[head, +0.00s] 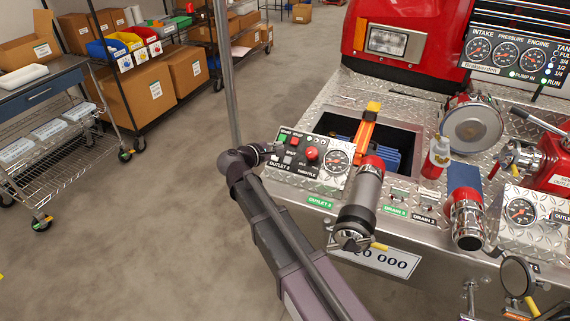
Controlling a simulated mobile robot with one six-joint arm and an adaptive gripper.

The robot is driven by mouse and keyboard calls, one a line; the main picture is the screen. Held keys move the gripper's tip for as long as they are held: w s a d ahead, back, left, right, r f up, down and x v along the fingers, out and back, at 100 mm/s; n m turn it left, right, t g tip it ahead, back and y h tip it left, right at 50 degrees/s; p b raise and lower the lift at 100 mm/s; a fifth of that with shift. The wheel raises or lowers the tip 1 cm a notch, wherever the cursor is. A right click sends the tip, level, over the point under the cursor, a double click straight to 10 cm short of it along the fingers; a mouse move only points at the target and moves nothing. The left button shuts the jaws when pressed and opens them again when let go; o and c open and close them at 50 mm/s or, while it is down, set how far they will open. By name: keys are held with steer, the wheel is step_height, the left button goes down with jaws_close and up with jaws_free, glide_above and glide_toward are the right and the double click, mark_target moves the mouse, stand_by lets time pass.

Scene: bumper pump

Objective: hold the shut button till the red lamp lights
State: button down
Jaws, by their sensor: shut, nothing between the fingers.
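The outlet control panel (322,172) sits at the left end of the fire engine's bumper. It carries a green button (282,138), a red button (296,140), a small grey button (289,158), a red throttle knob (312,153) and a gauge (337,161). My gripper (278,149) is shut and empty at the panel's left edge, hiding part of it. I cannot tell whether its tip touches a button. The small labels are too blurred to tell which button is the shut one. No lit red lamp can be made out.
A grey nozzle with a red end (362,192) stands just right of the panel. An open well (398,140) with an orange-handled tool (367,127) lies behind. A thin upright pole (228,80) rises behind my arm. Open floor (150,220) lies to the left.

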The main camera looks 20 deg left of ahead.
mark_target(289, 157)
steer(key=shift+w+d+f, duration=0.1)
steer(key=shift+w+f, duration=0.2)
steer(key=shift+f, duration=0.1)
steer(key=shift+s, duration=0.1)
steer(key=shift+f, duration=0.1)
steer(key=w+f+b, duration=0.1)
steer(key=f+b, duration=0.1)
steer(key=w+f+b, duration=0.2)
steer(key=f+b, duration=0.1)
steer(key=w+f+b, duration=0.1)
steer(key=f+b, duration=0.1)
steer(key=shift+w+d+f+b, duration=0.1)
steer(key=shift+w+f+b, duration=0.15)
steer(key=shift+b, duration=0.15)
stand_by(1.7)
steer(key=shift+w+f+b, duration=0.25)
steer(key=shift+f+b, duration=0.05)
steer(key=shift+b, duration=0.05)
steer(key=shift+w+f+b, duration=0.25)
steer(key=shift+f+b, duration=0.15)
steer(key=shift+b, duration=0.05)
stand_by(3.8)
